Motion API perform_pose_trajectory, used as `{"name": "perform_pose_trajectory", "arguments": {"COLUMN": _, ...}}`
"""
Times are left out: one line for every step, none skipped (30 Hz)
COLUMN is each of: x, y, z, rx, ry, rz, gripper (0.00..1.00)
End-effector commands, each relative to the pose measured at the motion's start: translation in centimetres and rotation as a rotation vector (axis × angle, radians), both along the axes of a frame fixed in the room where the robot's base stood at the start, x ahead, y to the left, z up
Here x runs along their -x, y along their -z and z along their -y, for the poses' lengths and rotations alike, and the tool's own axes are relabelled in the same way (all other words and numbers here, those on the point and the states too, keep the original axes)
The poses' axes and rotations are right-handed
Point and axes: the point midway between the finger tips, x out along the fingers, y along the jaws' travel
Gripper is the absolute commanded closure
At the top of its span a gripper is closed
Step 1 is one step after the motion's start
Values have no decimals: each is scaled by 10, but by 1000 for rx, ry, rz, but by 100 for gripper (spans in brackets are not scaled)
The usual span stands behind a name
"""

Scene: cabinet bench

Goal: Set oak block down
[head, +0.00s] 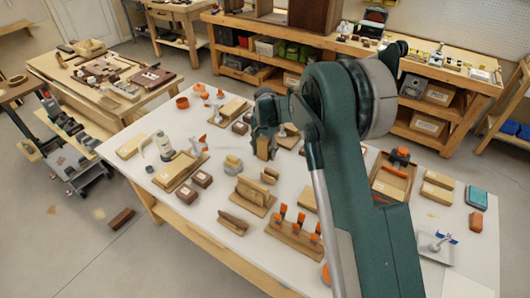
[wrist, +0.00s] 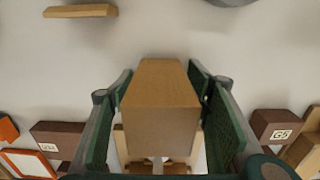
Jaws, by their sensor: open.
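The oak block (head: 263,150) is a tan wooden block standing upright under my gripper (head: 265,118) in the head view. In the wrist view, the oak block (wrist: 160,95) fills the space between the two green fingers of my gripper (wrist: 161,78). The fingers are open, one on each side of the block, with narrow gaps beside it near the tips. The block's underside is hidden, so I cannot tell what it rests on.
The white bench top (head: 165,210) is crowded around my gripper. A wooden holder with orange-topped pieces (head: 293,235) stands in front. Dark brown blocks (wrist: 275,126) flank the gripper in the wrist view. A wooden tray with an orange knob (head: 392,176) lies to the right.

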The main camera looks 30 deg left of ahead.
Motion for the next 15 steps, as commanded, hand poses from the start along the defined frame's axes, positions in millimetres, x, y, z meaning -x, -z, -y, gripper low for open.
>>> {"name": "perform_pose_trajectory", "arguments": {"x": 0, "y": -1, "z": 0, "rx": 0, "ry": 0, "rz": 0, "gripper": 52}}
{"name": "perform_pose_trajectory", "arguments": {"x": 0, "y": -2, "z": 0, "rx": 0, "ry": 0, "rz": 0, "gripper": 52}}
{"name": "perform_pose_trajectory", "arguments": {"x": 0, "y": -3, "z": 0, "rx": 0, "ry": 0, "rz": 0, "gripper": 52}}
{"name": "perform_pose_trajectory", "arguments": {"x": 0, "y": -4, "z": 0, "rx": 0, "ry": 0, "rz": 0, "gripper": 52}}
{"name": "perform_pose_trajectory", "arguments": {"x": 0, "y": -6, "z": 0, "rx": 0, "ry": 0, "rz": 0, "gripper": 52}}
{"name": "perform_pose_trajectory", "arguments": {"x": 0, "y": -9, "z": 0, "rx": 0, "ry": 0, "rz": 0, "gripper": 52}}
{"name": "perform_pose_trajectory", "arguments": {"x": 0, "y": -11, "z": 0, "rx": 0, "ry": 0, "rz": 0, "gripper": 52}}
{"name": "perform_pose_trajectory", "arguments": {"x": 0, "y": -14, "z": 0, "rx": 0, "ry": 0, "rz": 0, "gripper": 52}}
{"name": "perform_pose_trajectory", "arguments": {"x": 0, "y": -18, "z": 0, "rx": 0, "ry": 0, "rz": 0, "gripper": 52}}
{"name": "perform_pose_trajectory", "arguments": {"x": 0, "y": -22, "z": 0, "rx": 0, "ry": 0, "rz": 0, "gripper": 52}}
{"name": "perform_pose_trajectory", "arguments": {"x": 0, "y": -26, "z": 0, "rx": 0, "ry": 0, "rz": 0, "gripper": 52}}
{"name": "perform_pose_trajectory", "arguments": {"x": 0, "y": -32, "z": 0, "rx": 0, "ry": 0, "rz": 0, "gripper": 52}}
{"name": "perform_pose_trajectory", "arguments": {"x": 0, "y": -36, "z": 0, "rx": 0, "ry": 0, "rz": 0, "gripper": 52}}
{"name": "perform_pose_trajectory", "arguments": {"x": 0, "y": -41, "z": 0, "rx": 0, "ry": 0, "rz": 0, "gripper": 52}}
{"name": "perform_pose_trajectory", "arguments": {"x": 0, "y": -47, "z": 0, "rx": 0, "ry": 0, "rz": 0, "gripper": 52}}
